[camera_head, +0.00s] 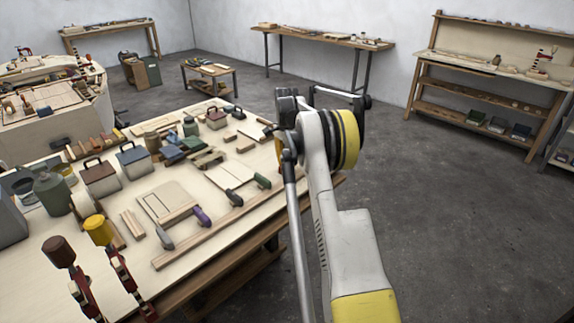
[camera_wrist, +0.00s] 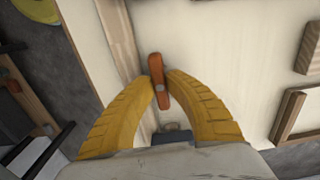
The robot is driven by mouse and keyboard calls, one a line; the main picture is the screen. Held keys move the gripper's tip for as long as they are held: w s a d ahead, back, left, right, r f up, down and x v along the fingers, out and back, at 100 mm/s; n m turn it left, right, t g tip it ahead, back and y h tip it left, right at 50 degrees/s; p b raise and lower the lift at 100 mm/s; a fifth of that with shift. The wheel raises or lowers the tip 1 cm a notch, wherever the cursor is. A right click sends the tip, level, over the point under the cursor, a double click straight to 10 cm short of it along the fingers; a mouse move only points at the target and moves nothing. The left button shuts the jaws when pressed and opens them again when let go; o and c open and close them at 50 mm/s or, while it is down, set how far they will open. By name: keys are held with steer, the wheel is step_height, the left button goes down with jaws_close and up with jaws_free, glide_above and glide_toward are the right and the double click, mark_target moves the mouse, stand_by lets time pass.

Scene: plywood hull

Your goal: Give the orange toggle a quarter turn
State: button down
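The orange toggle (camera_wrist: 157,66) is a short, narrow bar with a small grey spot near its middle. It lies roughly upright in the wrist view, beside a wooden strip on a pale panel. My gripper (camera_wrist: 160,84) has its two yellow fingers on either side of the toggle. The fingertips appear to touch its two sides, with no clear gap. The toggle's upper end sticks out past the tips. In the head view my arm hides the fingers, and I cannot make out the toggle there.
A plywood workbench (camera_head: 225,222) fills the left of the head view, crowded with clamps, tins and wood pieces. A purple-handled clamp (camera_head: 201,216) lies near its front. Wood blocks (camera_wrist: 289,114) sit at the right in the wrist view. Grey floor (camera_head: 450,235) is open at the right.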

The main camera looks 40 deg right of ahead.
steer(key=shift+n, duration=0.3)
steer(key=n+p, duration=0.2)
steer(key=n, duration=0.1)
steer(key=shift+n, duration=0.3)
steer(key=n+p, duration=0.1)
steer(key=n, duration=0.3)
steer(key=shift+n, duration=0.3)
steer(key=n+p, duration=0.1)
steer(key=n, duration=0.3)
steer(key=shift+n+p, duration=0.35)
steer(key=shift+n, duration=1.75)
steer(key=c, duration=1.4)
jaws_free()
